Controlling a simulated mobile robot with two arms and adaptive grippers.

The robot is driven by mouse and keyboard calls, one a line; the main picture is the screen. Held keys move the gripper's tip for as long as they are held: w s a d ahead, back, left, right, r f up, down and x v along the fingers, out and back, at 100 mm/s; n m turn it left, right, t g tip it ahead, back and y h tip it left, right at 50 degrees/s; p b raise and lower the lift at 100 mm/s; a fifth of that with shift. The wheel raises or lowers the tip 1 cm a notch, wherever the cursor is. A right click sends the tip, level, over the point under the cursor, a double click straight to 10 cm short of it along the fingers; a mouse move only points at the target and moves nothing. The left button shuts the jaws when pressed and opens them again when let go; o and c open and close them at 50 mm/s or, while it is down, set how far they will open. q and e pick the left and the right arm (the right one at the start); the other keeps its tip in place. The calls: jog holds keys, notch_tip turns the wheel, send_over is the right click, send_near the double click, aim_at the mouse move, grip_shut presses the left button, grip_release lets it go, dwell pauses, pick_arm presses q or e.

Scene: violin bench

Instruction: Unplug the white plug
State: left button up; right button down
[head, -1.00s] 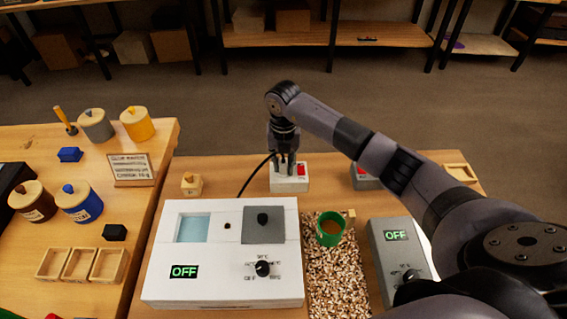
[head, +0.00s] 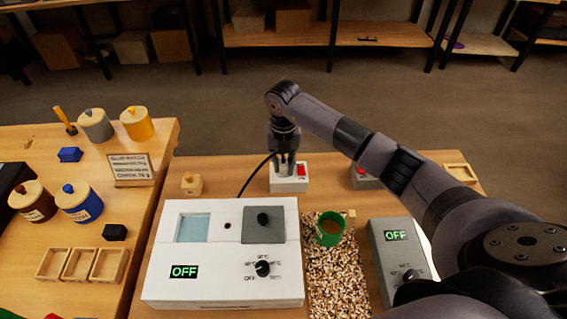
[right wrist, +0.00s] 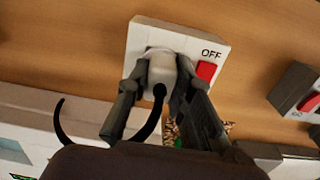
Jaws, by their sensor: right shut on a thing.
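The white plug (right wrist: 160,68) sits at the white socket box (right wrist: 138,38), with a black cord running from it. In the right wrist view the plug is between the fingers of my right gripper (right wrist: 155,85), which is shut on it. Whether the plug is fully seated is hard to tell. In the head view my right gripper (head: 284,165) reaches down onto the socket box (head: 292,184) from above; the fingers largely hide the plug there. The box has a red switch (right wrist: 206,72) beside the word OFF. My left gripper is not in view.
A white appliance with a dial and an OFF display (head: 165,290) stands in front of the socket box. A grey box with a red switch (head: 362,182) is to its right. A green ring (head: 329,241) lies on wood chips. A small wooden block (head: 191,186) stands left.

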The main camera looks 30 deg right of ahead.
aim_at(284, 162)
jog(key=shift+r+p, duration=0.5)
jog(key=shift+r, duration=0.2)
dwell(0.7)
jog(key=shift+r+p, duration=0.6)
jog(key=shift+r, duration=0.25)
jog(key=shift+r, duration=0.1)
jog(key=shift+r+p, duration=2.45)
jog(key=shift+r, duration=0.95)
